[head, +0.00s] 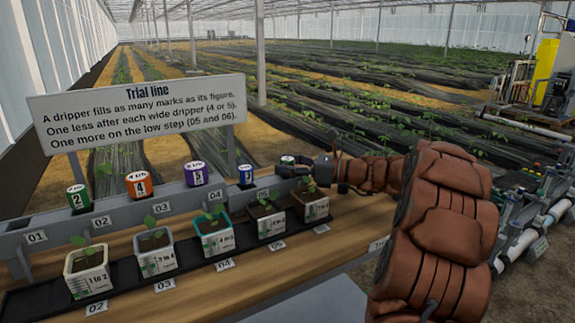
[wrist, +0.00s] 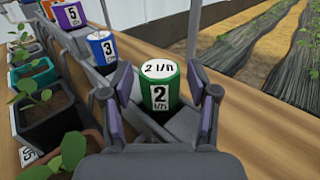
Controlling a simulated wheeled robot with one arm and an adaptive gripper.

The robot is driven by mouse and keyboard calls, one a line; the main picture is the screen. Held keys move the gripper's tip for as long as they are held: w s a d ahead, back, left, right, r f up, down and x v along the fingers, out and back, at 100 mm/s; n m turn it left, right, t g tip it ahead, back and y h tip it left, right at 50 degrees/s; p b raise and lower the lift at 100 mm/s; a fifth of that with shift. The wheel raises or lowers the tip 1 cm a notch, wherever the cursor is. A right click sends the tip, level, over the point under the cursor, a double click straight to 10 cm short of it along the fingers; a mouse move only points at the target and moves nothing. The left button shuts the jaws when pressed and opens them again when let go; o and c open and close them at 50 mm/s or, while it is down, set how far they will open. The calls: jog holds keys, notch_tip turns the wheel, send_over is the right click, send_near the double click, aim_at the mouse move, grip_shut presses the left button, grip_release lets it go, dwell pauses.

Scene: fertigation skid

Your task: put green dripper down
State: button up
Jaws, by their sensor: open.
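A green dripper (wrist: 160,92) marked 2 stands upright on the grey rail, between the spread fingers of my gripper (wrist: 162,112) in the wrist view. A gap shows on each side of it, so the fingers are open around it. In the head view my gripper (head: 307,172) is at the right end of the rail, with the top of that dripper (head: 287,160) just showing beside it.
An orange dripper (head: 139,184), a purple dripper (head: 196,173) and a blue dripper (head: 246,176) share the rail (head: 60,232). Several seedling pots stand in front, including a white pot (head: 87,274) and a brown pot (head: 312,208). A sign (head: 138,110) rises behind.

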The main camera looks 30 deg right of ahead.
jog(key=shift+r, duration=0.1)
jog(key=shift+s+d+r, duration=0.1)
jog(key=shift+s+d, duration=0.1)
jog(key=shift+s, duration=0.05)
jog(key=p+v, duration=0.2)
jog(key=v, duration=0.9)
jog(key=shift+p, duration=0.3)
jog(key=shift+s+d, duration=0.1)
jog(key=shift+s, duration=0.05)
